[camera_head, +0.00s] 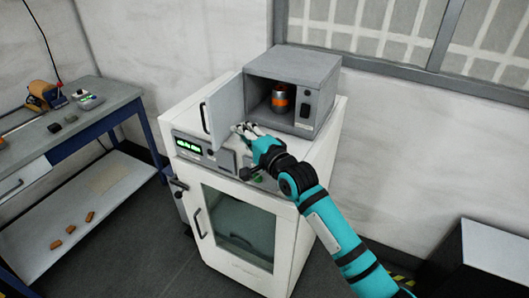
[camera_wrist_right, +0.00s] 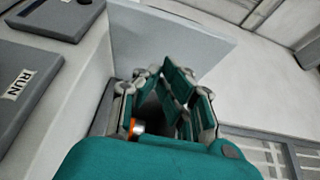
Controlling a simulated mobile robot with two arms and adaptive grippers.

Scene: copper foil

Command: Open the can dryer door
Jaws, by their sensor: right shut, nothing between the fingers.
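The can dryer is a small grey box (camera_head: 318,66) on top of a white cabinet. Its door (camera_head: 225,108) stands swung open to the left, with a dark handle (camera_head: 204,117) on its outer face. An orange and grey can (camera_head: 279,99) stands inside the dryer. My right gripper (camera_head: 243,129) is shut and empty, in front of the dryer opening near the door's lower edge. I cannot tell whether it touches the door. In the right wrist view, the fingers (camera_wrist_right: 170,100) are in front of the door panel (camera_wrist_right: 165,45). My left gripper is not in view.
The white cabinet (camera_head: 297,228) below has a glass door and a panel with a green display (camera_head: 188,146). A workbench (camera_head: 60,142) with tools stands at the left. A dark box (camera_head: 487,262) is at the lower right. A wall with a window is behind.

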